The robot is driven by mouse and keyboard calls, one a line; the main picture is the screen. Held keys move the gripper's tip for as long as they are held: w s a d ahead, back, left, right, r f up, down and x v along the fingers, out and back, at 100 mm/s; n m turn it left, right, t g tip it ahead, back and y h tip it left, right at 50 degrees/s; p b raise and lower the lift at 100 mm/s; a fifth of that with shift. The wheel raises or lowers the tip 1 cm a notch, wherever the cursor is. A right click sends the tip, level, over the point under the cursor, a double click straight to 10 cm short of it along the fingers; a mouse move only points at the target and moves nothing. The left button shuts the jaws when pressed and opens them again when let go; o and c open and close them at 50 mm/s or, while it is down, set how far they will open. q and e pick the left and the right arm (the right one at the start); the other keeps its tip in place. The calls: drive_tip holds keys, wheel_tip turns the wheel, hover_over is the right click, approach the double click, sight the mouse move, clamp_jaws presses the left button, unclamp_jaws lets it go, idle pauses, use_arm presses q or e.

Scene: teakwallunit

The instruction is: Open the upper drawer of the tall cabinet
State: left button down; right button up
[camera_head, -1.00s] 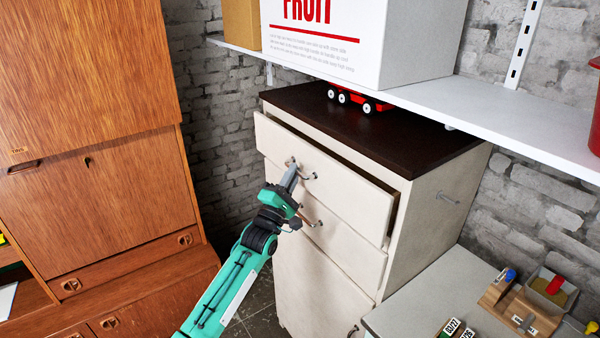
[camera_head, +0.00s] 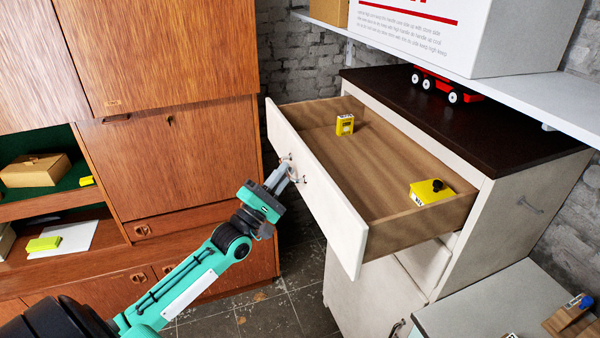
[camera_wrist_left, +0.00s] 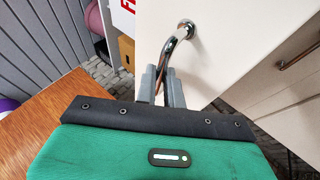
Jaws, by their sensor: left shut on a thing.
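The upper drawer (camera_head: 318,205) of the tall white cabinet (camera_head: 500,220) stands far out, and its wooden inside shows. A small yellow box (camera_head: 345,124) stands toward the drawer's left end, and a yellow case with a black knob (camera_head: 430,191) lies toward its right end. My left gripper (camera_head: 284,174) is at the drawer front, shut on the metal handle (camera_head: 293,170). The left wrist view shows the curved handle (camera_wrist_left: 175,42) between the gripper's fingers (camera_wrist_left: 161,85). My right gripper is not in view.
A brown wooden wall unit (camera_head: 180,150) stands to the left of the drawer. A white shelf (camera_head: 530,95) with a large white box (camera_head: 470,35) hangs above the cabinet. A grey worktop (camera_head: 500,300) is at lower right. Tiled floor (camera_head: 270,315) shows below the drawer.

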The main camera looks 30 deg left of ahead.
use_arm(q)
drive_tip(key=shift+s+a, duration=0.35)
drive_tip(key=shift+s, duration=0.1)
drive_tip(key=shift+f, duration=0.1)
drive_tip(key=c, duration=1.8)
unclamp_jaws()
drive_tip(key=shift+b+v, duration=3)
drive_tip(key=shift+v, duration=3.85)
